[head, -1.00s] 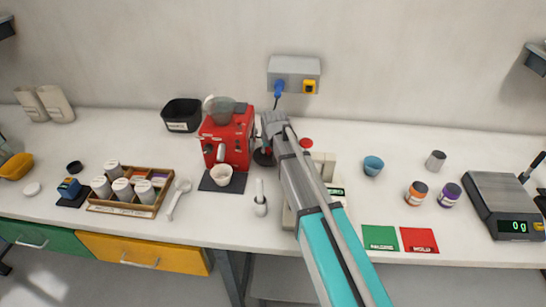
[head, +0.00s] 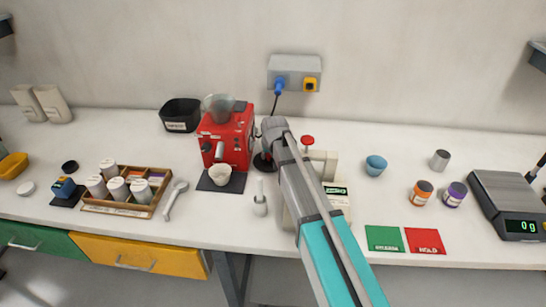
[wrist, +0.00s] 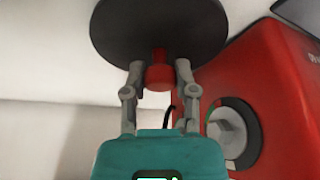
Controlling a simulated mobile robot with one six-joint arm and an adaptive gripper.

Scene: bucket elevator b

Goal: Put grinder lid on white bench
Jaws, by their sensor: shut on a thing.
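The grinder lid is a dark round disc with a red knob. My gripper (wrist: 158,85) is shut on the red knob (wrist: 159,73), and the dark disc (wrist: 157,25) lies beyond the fingertips in the wrist view. In the head view, part of the lid (head: 262,163) shows just right of the red grinder (head: 228,140), low beside it; I cannot tell whether it touches the bench. My arm hides the gripper there. The grinder's clear hopper (head: 218,106) stands open on top. The white bench (head: 215,222) runs along the wall.
A beige machine with a red knob (head: 307,140) stands right behind my arm. A cup (head: 220,174) sits before the grinder, and a white pestle and mortar (head: 260,203) to its right. A wooden tray (head: 150,208) is left. Bare bench lies around the blue cup (head: 376,165).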

